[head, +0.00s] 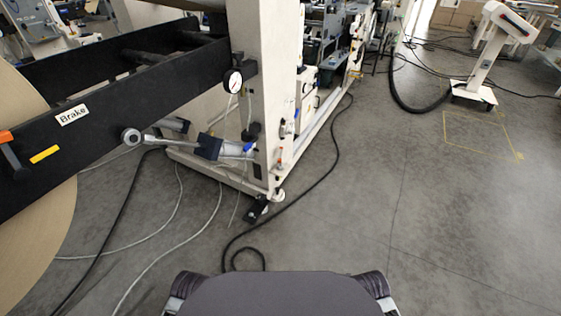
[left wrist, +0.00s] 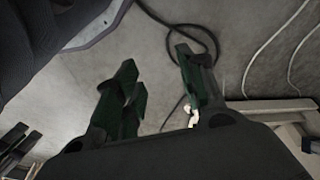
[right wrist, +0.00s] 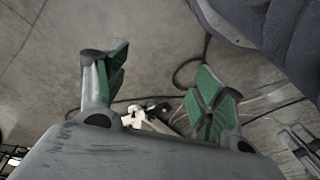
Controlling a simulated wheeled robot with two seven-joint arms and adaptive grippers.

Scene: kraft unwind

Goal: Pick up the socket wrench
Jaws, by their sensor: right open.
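In the head view neither gripper shows.
A machine with a white upright (head: 259,90) stands ahead, its black brake beam (head: 110,105) reaching left beside a kraft roll (head: 40,230). Cables (head: 240,238) lie on the floor. A white stand (head: 488,50) is at the far right. The right-hand floor is largely clear.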

